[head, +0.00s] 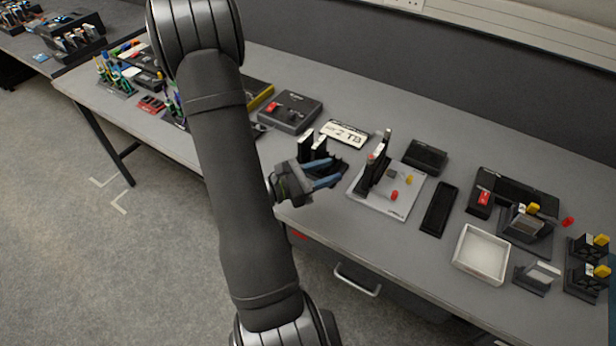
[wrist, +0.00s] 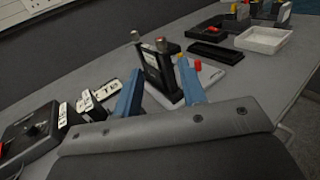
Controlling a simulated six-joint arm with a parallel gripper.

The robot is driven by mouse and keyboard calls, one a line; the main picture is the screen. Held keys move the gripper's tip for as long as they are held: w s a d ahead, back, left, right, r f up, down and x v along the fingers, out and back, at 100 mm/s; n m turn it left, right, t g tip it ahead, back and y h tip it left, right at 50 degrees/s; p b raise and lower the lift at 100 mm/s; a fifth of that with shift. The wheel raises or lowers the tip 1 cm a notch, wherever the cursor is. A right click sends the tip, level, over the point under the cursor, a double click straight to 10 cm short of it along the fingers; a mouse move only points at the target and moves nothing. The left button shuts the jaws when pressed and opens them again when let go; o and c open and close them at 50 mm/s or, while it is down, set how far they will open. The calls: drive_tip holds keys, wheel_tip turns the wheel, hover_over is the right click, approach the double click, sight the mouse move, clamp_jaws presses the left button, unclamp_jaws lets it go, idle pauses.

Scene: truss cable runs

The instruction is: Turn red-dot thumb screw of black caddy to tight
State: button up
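The black caddy (head: 375,172) stands upright on a pale plate (head: 407,205), with two thumb screws at its top. It also shows in the wrist view (wrist: 158,73), where one screw (wrist: 134,36) is at the left and the other (wrist: 162,45) is nearer the middle. Reddish marks show near the tops, but I cannot tell which screw carries the red dot or how tight either is. My gripper (head: 337,171) is open with blue fingers, left of the caddy and apart from it. Nothing is between the fingers; in the wrist view the caddy appears beyond them.
A red peg (head: 394,195) and a yellow peg (head: 408,180) stand on the plate beside the caddy. Black holders with white labels (head: 312,146) are close behind my gripper. A "2 TB" sign (head: 345,132) lies behind. A white tray (head: 481,254) is at right.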

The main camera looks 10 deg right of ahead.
sight(369, 157)
drive_tip(key=shift+s+a, duration=0.25)
drive_tip(key=shift+a, duration=0.9)
drive_tip(key=shift+s+a, duration=0.2)
drive_tip(key=shift+a, duration=0.9)
drive_tip(key=shift+d, duration=0.1)
drive_tip(key=w+d, duration=0.1)
drive_tip(key=d, duration=0.4)
drive_tip(key=w+d, duration=0.1)
drive_tip(key=d, duration=0.5)
drive_tip(key=w+d, duration=0.1)
drive_tip(key=d, duration=0.4)
drive_tip(key=shift+w+d, duration=0.1)
drive_tip(key=shift+d, duration=0.1)
drive_tip(key=shift+a, duration=0.15)
drive_tip(key=shift+w+d, duration=0.1)
drive_tip(key=shift+d, duration=0.4)
drive_tip(key=shift+m+g, duration=0.8)
drive_tip(key=shift+g, duration=0.3)
drive_tip(key=shift+a+g, duration=0.3)
drive_tip(key=a, duration=1.2)
drive_tip(key=shift+s+a, duration=0.2)
drive_tip(key=shift+a, duration=0.15)
drive_tip(key=shift+o, duration=0.2)
